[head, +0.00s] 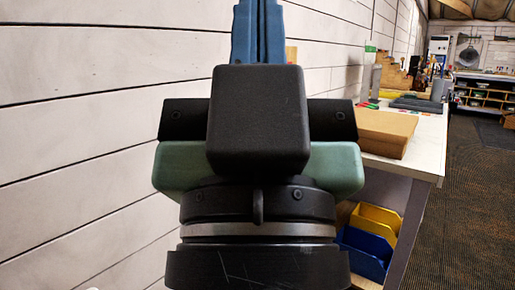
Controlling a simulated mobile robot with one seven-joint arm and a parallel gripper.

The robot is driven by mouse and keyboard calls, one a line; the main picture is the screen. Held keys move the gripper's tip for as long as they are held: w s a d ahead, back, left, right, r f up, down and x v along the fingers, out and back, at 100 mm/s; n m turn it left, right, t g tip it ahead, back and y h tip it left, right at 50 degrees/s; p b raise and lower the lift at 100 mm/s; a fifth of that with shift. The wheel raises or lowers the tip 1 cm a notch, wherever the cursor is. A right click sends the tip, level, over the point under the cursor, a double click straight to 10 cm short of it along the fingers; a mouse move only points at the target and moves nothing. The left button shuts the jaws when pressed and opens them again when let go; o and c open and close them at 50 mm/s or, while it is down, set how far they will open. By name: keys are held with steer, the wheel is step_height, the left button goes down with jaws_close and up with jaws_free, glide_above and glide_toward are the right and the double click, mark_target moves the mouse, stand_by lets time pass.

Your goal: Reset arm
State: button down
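My gripper (258,12) fills the middle of the head view, seen from behind and pointing away from me. Its blue fingers stand side by side at the top edge, with no gap visible between them, so it looks shut. Nothing shows between the fingers, though their ends reach the top of the picture. A black box on the gripper hides the base of the fingers. No golf club or other task object can be made out.
A white wall (80,120) runs close along the left. A white workbench (425,135) stands at right with a cardboard box (385,130) on it. Yellow (377,217) and blue (362,255) bins sit below. Dark carpet (470,210) at far right is clear.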

step_height(320, 180, up, 34)
steer(key=p, duration=3.2)
steer(key=shift+r, duration=0.2)
